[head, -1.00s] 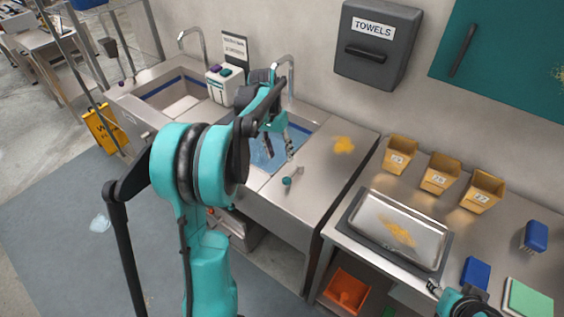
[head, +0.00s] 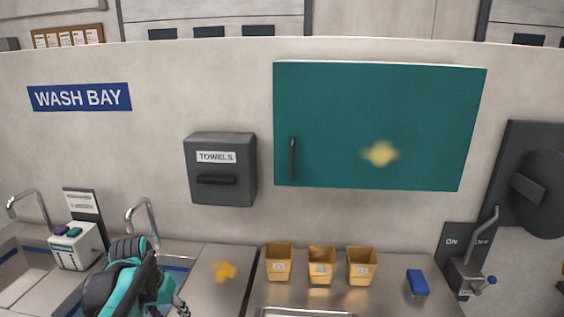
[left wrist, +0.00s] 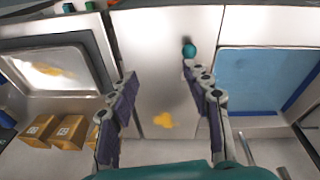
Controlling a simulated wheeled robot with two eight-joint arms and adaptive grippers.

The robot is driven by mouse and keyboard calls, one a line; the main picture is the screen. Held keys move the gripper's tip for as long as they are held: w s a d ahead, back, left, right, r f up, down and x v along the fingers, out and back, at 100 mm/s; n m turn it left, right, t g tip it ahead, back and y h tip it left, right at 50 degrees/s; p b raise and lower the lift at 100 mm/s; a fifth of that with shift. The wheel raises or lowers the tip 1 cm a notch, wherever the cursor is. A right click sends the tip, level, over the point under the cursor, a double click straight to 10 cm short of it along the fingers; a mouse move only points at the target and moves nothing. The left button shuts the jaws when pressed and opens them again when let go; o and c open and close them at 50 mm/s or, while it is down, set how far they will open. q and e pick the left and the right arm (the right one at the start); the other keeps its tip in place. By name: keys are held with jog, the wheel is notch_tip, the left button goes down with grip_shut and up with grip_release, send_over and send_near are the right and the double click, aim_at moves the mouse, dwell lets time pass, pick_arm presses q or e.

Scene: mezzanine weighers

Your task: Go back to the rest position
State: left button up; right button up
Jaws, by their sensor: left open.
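My left gripper (left wrist: 163,80) is open in the left wrist view, with nothing between its two fingers. It is above the steel counter (left wrist: 150,50) between the tray and the blue-bottomed sink. A small teal-ended piece (left wrist: 190,48) shows on the counter near the right fingertip, apart from it as far as I can tell. In the head view my left arm is at the bottom left in front of the sink, and its fingers (head: 182,309) are partly cut off by the lower edge. My right gripper is in neither current view.
A yellow smear (head: 225,271) is on the counter. Three yellow bins (head: 321,265) and a blue brush (head: 417,283) stand along the wall. A tap (head: 145,215), a towel dispenser (head: 220,169) and a teal cabinet (head: 380,125) are behind. A tray (left wrist: 95,60) with a smear lies on the counter.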

pick_arm(q)
jog(key=s+d+f+m+t+b, duration=0.1)
jog(key=s+d+f+t, duration=0.4)
jog(key=s+d, duration=0.5)
jog(key=s+b, duration=0.1)
jog(key=s, duration=0.3)
jog(key=shift+d+f+y+b, duration=0.25)
jog(key=shift+d+y+b, duration=0.05)
jog(key=shift+y, duration=0.1)
jog(key=shift+s+a, duration=0.1)
dwell(0.7)
